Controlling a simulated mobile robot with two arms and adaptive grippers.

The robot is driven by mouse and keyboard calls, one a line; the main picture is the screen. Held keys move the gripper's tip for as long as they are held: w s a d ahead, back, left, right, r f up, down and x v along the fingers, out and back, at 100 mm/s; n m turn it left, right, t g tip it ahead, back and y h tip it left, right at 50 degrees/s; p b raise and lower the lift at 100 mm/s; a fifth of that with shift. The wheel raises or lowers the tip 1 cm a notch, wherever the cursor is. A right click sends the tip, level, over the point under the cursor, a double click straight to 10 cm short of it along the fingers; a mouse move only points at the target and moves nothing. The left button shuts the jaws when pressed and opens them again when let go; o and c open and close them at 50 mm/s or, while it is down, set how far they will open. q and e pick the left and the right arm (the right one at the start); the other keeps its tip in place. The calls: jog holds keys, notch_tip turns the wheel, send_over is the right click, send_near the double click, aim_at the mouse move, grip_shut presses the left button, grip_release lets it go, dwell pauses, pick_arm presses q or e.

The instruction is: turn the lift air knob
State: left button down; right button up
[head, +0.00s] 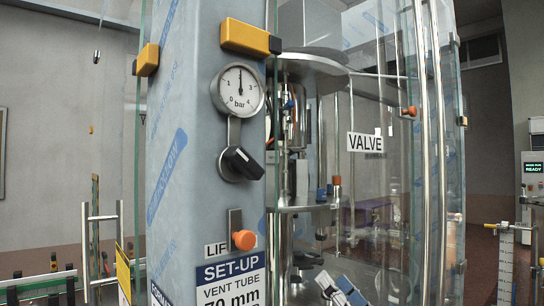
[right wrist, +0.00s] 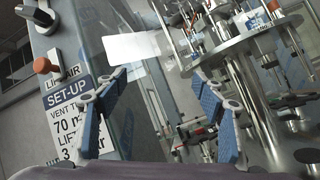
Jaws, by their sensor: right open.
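A black lever-like knob (head: 242,163) sits on the grey column below a pressure gauge (head: 238,90); it also shows at the upper left of the right wrist view (right wrist: 38,20). An orange round knob (head: 243,240) is lower on the column, by a label (right wrist: 62,77) reading LIFT AIR. I cannot tell which knob the label names. The orange knob also shows in the right wrist view (right wrist: 43,65). My right gripper (head: 338,286) is open and empty, right of the column and apart from both knobs; its blue-padded fingers (right wrist: 160,78) are spread. My left gripper is not in view.
A SET-UP sign (head: 232,280) is below the orange knob. Clear panels, upright steel rods (head: 428,120) and round machine plates (head: 312,65) stand to the right. Yellow blocks (head: 246,37) stick out high on the column.

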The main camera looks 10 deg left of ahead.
jog(key=s+a+r+n+g+y, duration=0.4)
jog(key=s+a+r+n+g, duration=0.2)
jog(key=s+r+n+g, duration=0.45)
jog(key=n+t+h+p, duration=0.3)
jog(key=n+t+h, duration=0.4)
jog(key=n, duration=1.7)
send_near(250, 165)
notch_tip(250, 165, up, 2)
jog(key=w+a+g+h, duration=0.1)
jog(key=w+a, duration=0.1)
jog(key=a, duration=0.1)
jog(key=shift+g, duration=0.25)
jog(key=p+x, duration=0.4)
jog(key=x, duration=0.2)
jog(key=shift+w+a+f, duration=0.15)
jog(key=shift+w+a, duration=0.05)
jog(key=shift+w, duration=0.2)
jog(key=shift+d, duration=0.1)
jog(key=shift+c, duration=0.4)
jog(key=shift+f+m, duration=0.1)
jog(key=shift+m, duration=0.15)
jog(key=c, duration=1.1)
